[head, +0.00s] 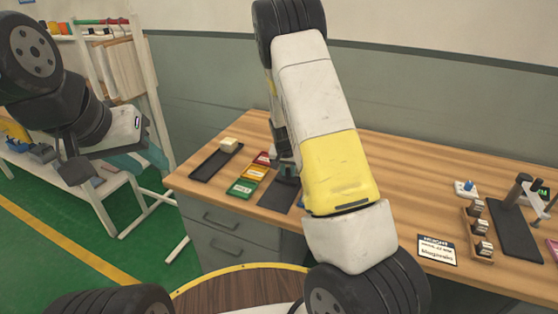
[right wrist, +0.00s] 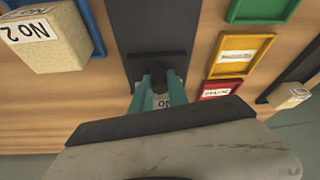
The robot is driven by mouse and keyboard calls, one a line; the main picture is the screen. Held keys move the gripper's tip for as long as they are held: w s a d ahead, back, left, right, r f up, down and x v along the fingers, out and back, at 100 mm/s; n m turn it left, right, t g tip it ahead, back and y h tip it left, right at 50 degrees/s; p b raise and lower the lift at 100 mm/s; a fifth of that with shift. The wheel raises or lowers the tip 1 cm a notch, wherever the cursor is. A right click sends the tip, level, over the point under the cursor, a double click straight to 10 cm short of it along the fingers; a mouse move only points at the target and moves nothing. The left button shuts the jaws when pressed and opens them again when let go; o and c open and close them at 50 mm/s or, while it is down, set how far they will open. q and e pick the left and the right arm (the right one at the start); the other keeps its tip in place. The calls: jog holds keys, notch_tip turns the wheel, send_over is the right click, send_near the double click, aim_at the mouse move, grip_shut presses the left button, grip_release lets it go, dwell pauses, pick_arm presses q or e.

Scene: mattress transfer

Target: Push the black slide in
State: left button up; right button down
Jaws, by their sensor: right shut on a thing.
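The black slide (right wrist: 160,64) shows in the right wrist view as a dark block with a knob, at the near end of a dark grey base plate (right wrist: 153,25). A white label shows between the fingers, partly hidden. In the head view the base plate lies on the wooden table (head: 390,160), and my right arm hides part of it. My left gripper (head: 143,161) hangs at the left, away from the table; whether it is open cannot be told.
Green (head: 243,187), yellow (head: 254,173) and red (head: 263,158) trays lie beside the base plate. A black tray (head: 205,172) holds a cream block (head: 229,144). A rack and stand occupy the table's right.

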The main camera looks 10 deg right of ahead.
jog(key=w+d, duration=0.2)
jog(key=w, duration=0.1)
jog(key=shift+w+d, duration=0.2)
jog(key=shift+w, duration=0.05)
jog(key=shift+w+d, duration=0.1)
jog(key=shift+w, duration=0.1)
jog(key=shift+r, duration=0.1)
jog(key=c, duration=1.3)
grip_release()
jog(key=v, duration=0.7)
jog(key=shift+s+r, duration=0.2)
jog(key=shift+r, duration=0.05)
